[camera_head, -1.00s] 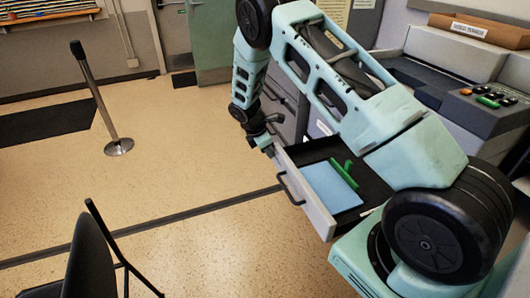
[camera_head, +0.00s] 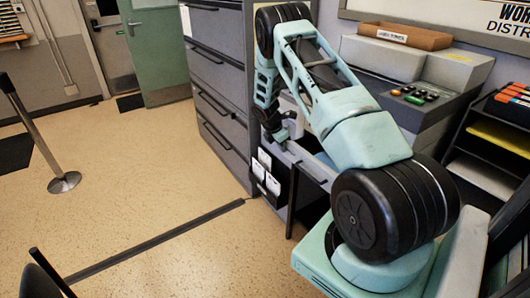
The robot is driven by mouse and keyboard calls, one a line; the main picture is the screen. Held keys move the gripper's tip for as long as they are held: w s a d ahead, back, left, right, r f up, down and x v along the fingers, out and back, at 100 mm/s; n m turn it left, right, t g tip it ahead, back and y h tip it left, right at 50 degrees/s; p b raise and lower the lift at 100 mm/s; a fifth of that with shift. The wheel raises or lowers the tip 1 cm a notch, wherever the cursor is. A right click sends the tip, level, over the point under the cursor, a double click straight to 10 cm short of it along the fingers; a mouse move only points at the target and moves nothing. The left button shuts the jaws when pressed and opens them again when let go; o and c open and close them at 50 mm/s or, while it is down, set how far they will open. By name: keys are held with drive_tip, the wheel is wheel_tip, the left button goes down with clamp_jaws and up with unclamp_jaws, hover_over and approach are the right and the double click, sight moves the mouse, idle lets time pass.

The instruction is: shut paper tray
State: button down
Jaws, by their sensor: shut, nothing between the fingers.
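My gripper (camera_head: 281,132) is shut and empty, pointing down beside the grey cabinets at the middle of the view. My arm reaches across in front of the grey office machine (camera_head: 400,75), which has coloured buttons on top. A light grey edge (camera_head: 308,160) shows just below and right of my gripper; I cannot tell whether it is the front of the paper tray. The inside of the tray is not visible, and my arm hides much of this area. I cannot tell whether my gripper touches anything.
A tall grey filing cabinet (camera_head: 215,80) stands left of my gripper. A black rack (camera_head: 462,150) with yellow and white sheets is at the right. A brown box (camera_head: 401,36) lies on the machine. A barrier post (camera_head: 40,135) stands at left; the floor between is clear.

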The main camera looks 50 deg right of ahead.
drive_tip(key=d, duration=0.2)
drive_tip(key=s+d, duration=0.1)
drive_tip(key=d, duration=0.3)
drive_tip(key=shift+s+d, duration=0.25)
